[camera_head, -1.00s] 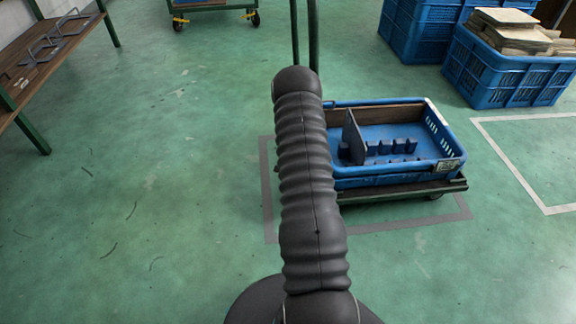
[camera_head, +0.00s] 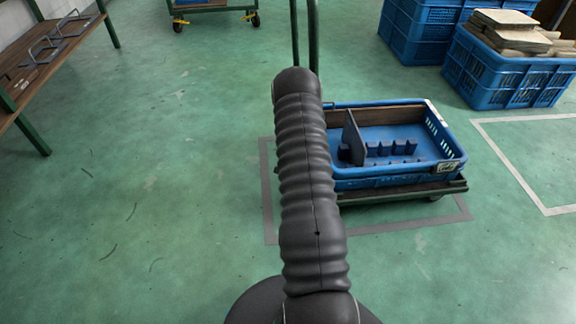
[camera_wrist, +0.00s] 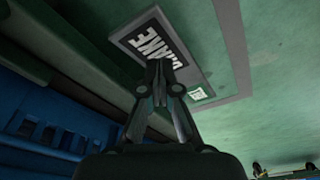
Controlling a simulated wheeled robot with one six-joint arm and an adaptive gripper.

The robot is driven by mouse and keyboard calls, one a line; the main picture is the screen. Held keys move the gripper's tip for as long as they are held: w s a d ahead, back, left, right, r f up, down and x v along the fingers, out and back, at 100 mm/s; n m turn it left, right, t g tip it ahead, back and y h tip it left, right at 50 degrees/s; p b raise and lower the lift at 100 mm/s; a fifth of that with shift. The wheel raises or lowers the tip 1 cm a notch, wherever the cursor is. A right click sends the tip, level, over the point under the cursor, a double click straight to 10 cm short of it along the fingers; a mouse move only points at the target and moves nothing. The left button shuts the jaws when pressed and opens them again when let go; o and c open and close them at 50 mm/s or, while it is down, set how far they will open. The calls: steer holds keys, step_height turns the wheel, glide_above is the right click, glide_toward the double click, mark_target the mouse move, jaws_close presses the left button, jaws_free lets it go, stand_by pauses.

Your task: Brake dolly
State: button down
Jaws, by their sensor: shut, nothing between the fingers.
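The dolly (camera_head: 400,194) stands on the floor inside a grey tape outline, with a blue crate (camera_head: 440,172) on it. In the wrist view the dolly's dark edge (camera_wrist: 60,85) is at the left. A dark plate with white lettering (camera_wrist: 152,42), partly readable as "AKE", is at the upper middle. My gripper (camera_wrist: 158,88) is shut and empty, its fingertips in front of the plate's lower part and covering some lettering. I cannot tell whether they touch it. In the head view my arm hides the gripper and the dolly's left end.
A dark divider (camera_head: 354,138) and several small blue blocks are in the crate. Stacked blue crates (camera_head: 425,35) and a crate of boards (camera_head: 510,80) stand at the upper right. A wooden bench (camera_head: 60,55) is at the left. The floor at left is clear.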

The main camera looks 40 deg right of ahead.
steer(key=shift+f+b, duration=1.9)
steer(key=shift+f, duration=0.25)
stand_by(1.5)
steer(key=shift+r, duration=0.2)
steer(key=shift+r+p, duration=1.3)
steer(key=shift+r, duration=2.05)
